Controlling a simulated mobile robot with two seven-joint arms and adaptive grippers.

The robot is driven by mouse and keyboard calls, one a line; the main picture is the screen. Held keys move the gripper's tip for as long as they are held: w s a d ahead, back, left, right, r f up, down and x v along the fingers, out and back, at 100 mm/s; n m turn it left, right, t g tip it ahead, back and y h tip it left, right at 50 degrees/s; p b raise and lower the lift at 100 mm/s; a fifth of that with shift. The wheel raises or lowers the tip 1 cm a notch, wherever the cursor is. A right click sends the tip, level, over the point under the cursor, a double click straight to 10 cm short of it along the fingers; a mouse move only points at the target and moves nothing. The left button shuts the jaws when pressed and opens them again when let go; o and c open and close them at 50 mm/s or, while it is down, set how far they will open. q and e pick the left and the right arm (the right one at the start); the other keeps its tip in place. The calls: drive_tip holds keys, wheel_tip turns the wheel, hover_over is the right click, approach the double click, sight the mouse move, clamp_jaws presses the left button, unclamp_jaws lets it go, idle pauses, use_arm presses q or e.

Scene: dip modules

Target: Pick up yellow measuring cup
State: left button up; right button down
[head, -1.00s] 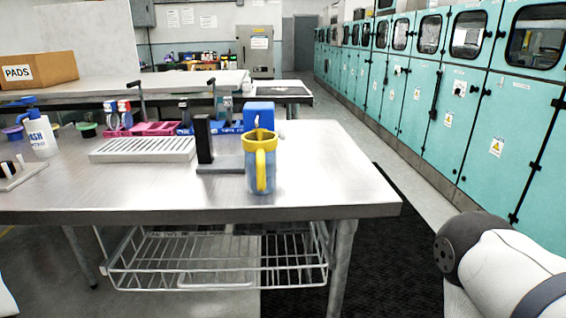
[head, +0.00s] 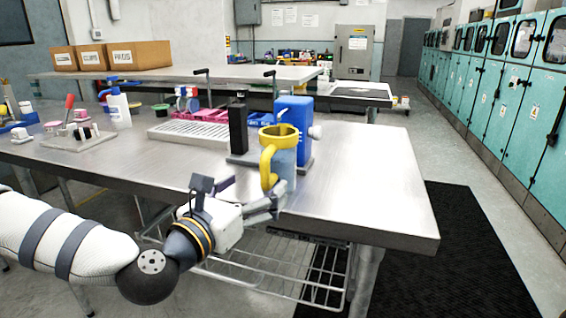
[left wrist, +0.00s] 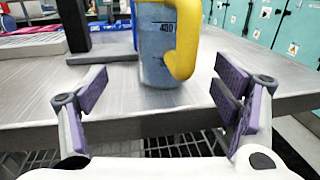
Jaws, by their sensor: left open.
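The yellow measuring cup (head: 279,160) stands upright near the front edge of the steel table, with a yellow rim and handle and a clear bluish body. In the left wrist view the cup (left wrist: 156,55) stands ahead of the jaws, its yellow handle to the right and measuring marks on its wall. My left gripper (head: 262,193) is in front of the cup at the table's edge. In the left wrist view its purple-padded fingers (left wrist: 160,95) are spread wide with nothing between them. My right gripper is not in view.
A dark upright post on a flat base (head: 238,130) and a blue container (head: 298,122) stand close behind the cup. A white slatted rack (head: 195,133) is to the left. The steel table (head: 370,190) is clear to the right. A wire basket (head: 270,270) hangs below.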

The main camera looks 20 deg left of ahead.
sight(274, 175)
use_arm(q)
drive_tip(key=x, duration=0.7)
drive_tip(key=shift+d+f, duration=0.15)
drive_tip(key=shift+d, duration=0.1)
drive_tip(key=c, duration=1.4)
